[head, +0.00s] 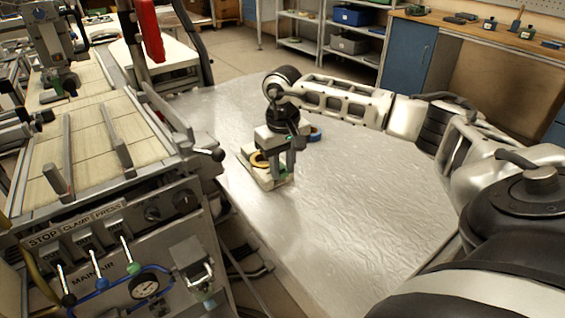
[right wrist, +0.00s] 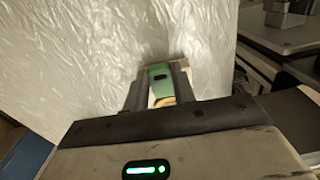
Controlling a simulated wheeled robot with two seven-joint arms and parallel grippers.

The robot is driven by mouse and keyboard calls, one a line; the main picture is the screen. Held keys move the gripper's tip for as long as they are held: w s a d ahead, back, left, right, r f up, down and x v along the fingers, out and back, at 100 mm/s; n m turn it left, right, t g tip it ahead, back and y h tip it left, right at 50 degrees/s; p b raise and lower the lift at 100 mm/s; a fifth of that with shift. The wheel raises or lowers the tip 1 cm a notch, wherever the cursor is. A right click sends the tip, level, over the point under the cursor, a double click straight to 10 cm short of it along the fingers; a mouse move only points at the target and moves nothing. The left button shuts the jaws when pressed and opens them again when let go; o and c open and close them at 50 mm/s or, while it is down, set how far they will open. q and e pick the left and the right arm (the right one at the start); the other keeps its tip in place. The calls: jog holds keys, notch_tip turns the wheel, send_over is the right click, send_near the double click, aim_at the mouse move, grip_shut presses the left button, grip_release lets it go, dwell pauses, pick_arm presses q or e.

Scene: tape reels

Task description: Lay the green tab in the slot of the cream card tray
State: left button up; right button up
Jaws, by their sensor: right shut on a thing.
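My right gripper (head: 281,176) points down over the cream card tray (head: 250,155) in the head view. It is shut on the green tab (right wrist: 160,77), which shows between the two fingers in the right wrist view. In the head view the tab is mostly hidden by the fingers. The fingers cover part of the tray, and its slot cannot be made out. I cannot tell whether the tab touches the tray. My left gripper is not in view.
A yellow-orange tape reel (head: 258,160) lies at the tray, beside my right gripper. A blue reel (head: 315,134) is on the table behind it. The wrapped pale table (head: 340,200) is clear in front and to the right. A machine with a control panel (head: 110,235) stands left.

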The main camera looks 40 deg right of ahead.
jog(key=shift+f, duration=0.1)
jog(key=shift+f+b, duration=0.25)
jog(key=shift+b, duration=0.05)
pick_arm(q)
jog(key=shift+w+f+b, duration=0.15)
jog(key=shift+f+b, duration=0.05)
jog(key=shift+b, duration=0.1)
pick_arm(e)
jog(key=shift+f, duration=0.35)
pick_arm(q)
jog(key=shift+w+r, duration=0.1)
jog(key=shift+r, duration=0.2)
pick_arm(e)
jog(key=o, duration=0.9)
jog(key=shift+o, duration=0.2)
jog(key=shift+r, duration=0.1)
